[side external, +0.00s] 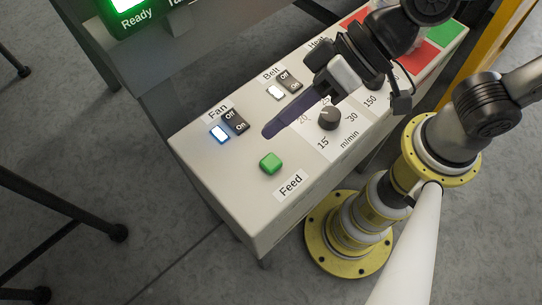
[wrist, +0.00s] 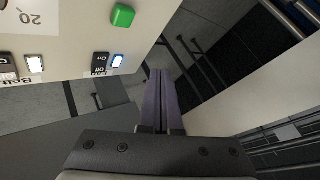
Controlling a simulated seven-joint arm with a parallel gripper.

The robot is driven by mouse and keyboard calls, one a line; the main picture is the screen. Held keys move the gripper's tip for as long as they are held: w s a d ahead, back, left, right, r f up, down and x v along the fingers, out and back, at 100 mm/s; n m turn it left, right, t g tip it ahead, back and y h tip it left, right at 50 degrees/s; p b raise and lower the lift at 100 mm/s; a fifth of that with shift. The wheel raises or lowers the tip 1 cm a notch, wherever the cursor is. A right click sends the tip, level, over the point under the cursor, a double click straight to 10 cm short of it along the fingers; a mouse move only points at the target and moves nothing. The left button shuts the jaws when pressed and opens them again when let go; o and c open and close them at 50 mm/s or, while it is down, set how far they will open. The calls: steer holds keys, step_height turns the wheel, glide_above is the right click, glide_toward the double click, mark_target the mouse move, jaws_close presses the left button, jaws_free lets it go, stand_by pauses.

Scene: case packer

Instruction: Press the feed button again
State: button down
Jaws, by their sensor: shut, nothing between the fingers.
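The green feed button (side external: 270,163) sits on the pale control panel (side external: 228,182), above its "Feed" label (side external: 290,185). The button also shows near the top of the wrist view (wrist: 122,15). My gripper (side external: 268,132) has long purple fingers, shut together with nothing between them. In the side view their tips appear between the fan switch and the feed button, a short way up the picture from the button. In the wrist view the fingers (wrist: 158,74) point past the panel's edge, apart from the button. Their exact height over the panel is hard to tell.
A fan switch (side external: 236,122) with a lit bluish lamp (side external: 219,133) is left of the fingertips. A belt switch (side external: 289,82) with a white lamp and a black speed knob (side external: 329,118) are nearby. A green "Ready" display (side external: 130,15) stands behind. The panel around the button is clear.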

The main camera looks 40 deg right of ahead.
mark_target(278, 161)
steer(key=shift+f, duration=4.1)
steer(key=shift+f, duration=0.1)
steer(key=shift+f, duration=0.3)
